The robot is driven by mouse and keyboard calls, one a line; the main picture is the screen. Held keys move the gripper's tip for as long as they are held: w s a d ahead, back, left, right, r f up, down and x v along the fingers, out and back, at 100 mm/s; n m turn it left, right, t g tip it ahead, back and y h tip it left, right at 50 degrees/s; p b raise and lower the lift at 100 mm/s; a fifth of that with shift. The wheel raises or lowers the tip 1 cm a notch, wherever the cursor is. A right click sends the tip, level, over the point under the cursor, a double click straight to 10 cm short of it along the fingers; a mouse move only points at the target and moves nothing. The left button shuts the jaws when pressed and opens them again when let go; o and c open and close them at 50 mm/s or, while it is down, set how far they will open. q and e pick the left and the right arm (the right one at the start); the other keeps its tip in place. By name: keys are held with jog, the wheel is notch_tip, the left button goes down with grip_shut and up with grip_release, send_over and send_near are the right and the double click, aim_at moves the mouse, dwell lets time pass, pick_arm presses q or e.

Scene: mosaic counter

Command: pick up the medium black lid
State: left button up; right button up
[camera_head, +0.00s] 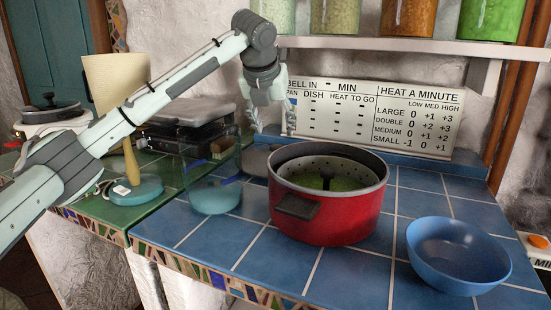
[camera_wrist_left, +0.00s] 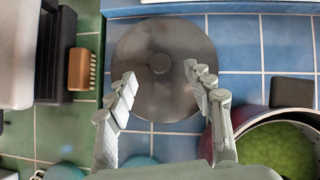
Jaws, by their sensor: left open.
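The medium black lid (camera_wrist_left: 150,100) lies flat on the blue tiles in the left wrist view. It is round and dark, with a small knob in its middle. In the head view a dark part of the lid (camera_head: 257,161) shows on the counter behind and left of the red pot; the pot hides some of it. My left gripper (camera_head: 272,118) points down above the lid. In the wrist view my left gripper (camera_wrist_left: 160,77) is open, its fingers apart on either side below the knob, with nothing between them. My right gripper is not in view.
The red pot (camera_head: 330,215) with green contents stands right of the lid. A clear glass vessel (camera_head: 212,190) stands left of the pot, a blue bowl (camera_head: 458,255) front right. A lamp (camera_head: 136,190) stands left. A sign (camera_head: 375,118) and shelf (camera_head: 400,44) are behind.

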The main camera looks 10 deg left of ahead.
aim_at(276, 146)
pick_arm(q)
jog(key=f, duration=0.3)
jog(key=shift+w+a+f, duration=0.25)
jog(key=shift+w+f, duration=0.05)
jog(key=shift+w, duration=0.05)
jog(key=shift+g, duration=0.3)
jog(key=x, duration=0.4)
jog(key=shift+w+d, duration=0.2)
jog(key=shift+w, duration=0.3)
jog(key=shift+s+r, duration=0.1)
jog(key=shift+r, duration=0.25)
jog(key=shift+s+r, duration=0.3)
jog(key=shift+r, duration=0.1)
jog(key=shift+w+f, duration=0.15)
jog(key=c, duration=0.6)
grip_shut()
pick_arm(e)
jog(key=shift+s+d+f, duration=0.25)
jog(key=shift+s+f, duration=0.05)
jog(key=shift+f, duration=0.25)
